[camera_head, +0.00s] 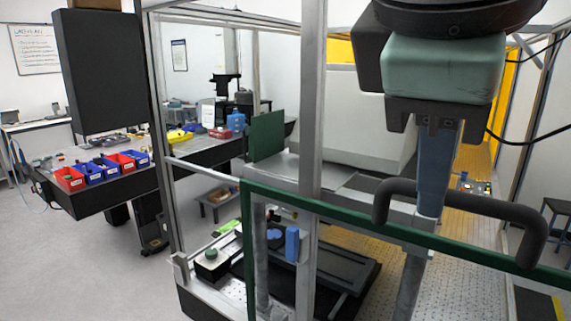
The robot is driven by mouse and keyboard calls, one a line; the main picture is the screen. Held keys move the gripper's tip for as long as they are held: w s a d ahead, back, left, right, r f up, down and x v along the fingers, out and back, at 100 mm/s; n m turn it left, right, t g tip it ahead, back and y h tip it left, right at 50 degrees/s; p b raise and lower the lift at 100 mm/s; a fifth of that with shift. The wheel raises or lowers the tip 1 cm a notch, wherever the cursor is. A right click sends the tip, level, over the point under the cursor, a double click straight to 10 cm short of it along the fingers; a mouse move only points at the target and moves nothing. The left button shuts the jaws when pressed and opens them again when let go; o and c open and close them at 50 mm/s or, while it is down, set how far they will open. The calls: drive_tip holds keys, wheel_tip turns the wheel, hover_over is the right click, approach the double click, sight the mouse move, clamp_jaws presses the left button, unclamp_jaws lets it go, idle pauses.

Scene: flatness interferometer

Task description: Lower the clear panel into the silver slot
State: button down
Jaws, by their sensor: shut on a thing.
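The clear panel has a green frame (340,220) and a thick dark handle (470,203) along its top edge. It hangs upright at lower right, its frame tilting down to the right. Its see-through pane shows the equipment behind it. My gripper (432,205), with blue-grey fingers below a green-grey body, comes down from the upper right and is shut on the handle. A silver post (313,90) crosses the view at the panel's left part, and another silver upright (410,285) shows below the gripper. I cannot pick out the slot or the panel's lower edge.
A silver-framed enclosure surrounds a perforated metal bed (460,255) and a dark carriage (340,268). A green board (267,136) stands behind the post. At left, a dark bench (110,190) carries red and blue bins (70,179). The grey floor (110,275) at lower left is clear.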

sight(329, 274)
drive_tip(key=w+a+f, duration=0.1)
drive_tip(key=a+f, duration=0.1)
drive_tip(key=f, duration=0.2)
drive_tip(key=w+a+f+m+b, duration=0.1)
drive_tip(key=w+a+f, duration=0.1)
drive_tip(key=f, duration=0.2)
drive_tip(key=w+a+f+m+b, duration=0.1)
drive_tip(key=w+a+f, duration=0.1)
drive_tip(key=f, duration=0.2)
drive_tip(key=shift+a+f+g+h, duration=0.15)
drive_tip(key=shift+a+g+h, duration=0.1)
drive_tip(key=shift+g+h, duration=0.15)
drive_tip(key=a+f+m+g+h+b, duration=0.1)
drive_tip(key=a+f+m+b, duration=0.15)
drive_tip(key=f, duration=1.05)
drive_tip(key=a+f+m+g+h+b, duration=0.1)
drive_tip(key=a+f+m+g, duration=0.2)
drive_tip(key=f, duration=1.1)
drive_tip(key=s+f+m+b, duration=0.1)
drive_tip(key=s+f+m, duration=0.1)
drive_tip(key=f, duration=0.5)
drive_tip(key=s+d+f+m+b, duration=0.1)
drive_tip(key=s+f, duration=0.2)
drive_tip(key=f, duration=0.4)
drive_tip(key=shift+s+f+m+g, duration=0.35)
drive_tip(key=shift+s+f+g, duration=0.05)
